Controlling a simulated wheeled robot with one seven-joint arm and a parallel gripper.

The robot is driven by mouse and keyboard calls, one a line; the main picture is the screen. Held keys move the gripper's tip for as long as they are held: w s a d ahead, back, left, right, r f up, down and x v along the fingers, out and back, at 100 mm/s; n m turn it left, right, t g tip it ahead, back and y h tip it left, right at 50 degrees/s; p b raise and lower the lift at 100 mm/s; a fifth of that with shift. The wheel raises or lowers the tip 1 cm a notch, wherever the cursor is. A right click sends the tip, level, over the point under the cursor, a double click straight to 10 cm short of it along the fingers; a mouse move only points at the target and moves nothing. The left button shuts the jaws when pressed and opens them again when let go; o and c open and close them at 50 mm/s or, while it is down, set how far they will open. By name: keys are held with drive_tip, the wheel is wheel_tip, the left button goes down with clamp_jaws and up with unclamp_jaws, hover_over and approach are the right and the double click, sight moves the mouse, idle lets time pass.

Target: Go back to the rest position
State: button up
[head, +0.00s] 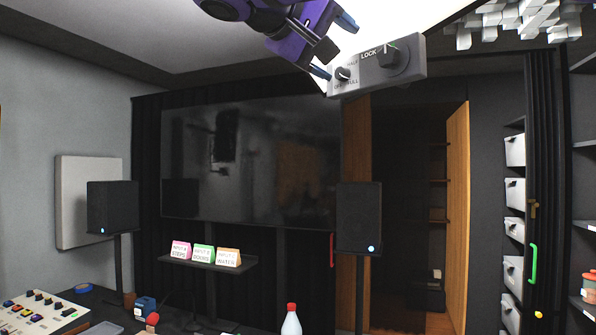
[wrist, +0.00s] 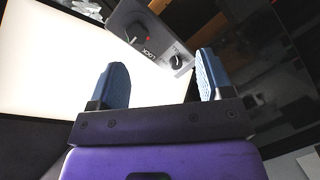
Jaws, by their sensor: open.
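My gripper (head: 333,46) is raised at the top middle of the head view, purple with blue fingertips. In the wrist view its two blue fingers (wrist: 162,65) stand wide apart with nothing between them. A grey control panel (head: 409,73) with a LOCK label hangs just right of the gripper in the head view. It carries a dark knob (head: 388,56) and a smaller knob (head: 343,74). The panel also shows in the wrist view (wrist: 130,17), beyond the fingertips. I cannot tell whether a finger touches it.
A bright white panel (head: 400,15) lies overhead behind the gripper. Below are a large dark screen (head: 250,160), two black speakers (head: 112,207) (head: 358,215), a small shelf with labelled cards (head: 203,253), a console (head: 40,312) and a white bottle (head: 291,322). The middle air is clear.

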drive_tip(key=s+d+f+n+g+y, duration=0.15)
drive_tip(key=d+f+g+y, duration=0.3)
drive_tip(key=d+f, duration=1.3)
drive_tip(key=s+d+f+m+y, duration=0.1)
drive_tip(key=s+d+f+y, duration=0.1)
drive_tip(key=s+f, duration=0.3)
drive_tip(key=s+d+f+m+y, duration=0.1)
drive_tip(key=s+d+f+y, duration=0.2)
drive_tip(key=f, duration=0.6)
drive_tip(key=s+d+f+m+g+y, duration=0.1)
drive_tip(key=s+d+f+y, duration=0.1)
drive_tip(key=s+f, duration=0.5)
drive_tip(key=shift+d+f, duration=0.4)
drive_tip(key=shift+f, duration=0.15)
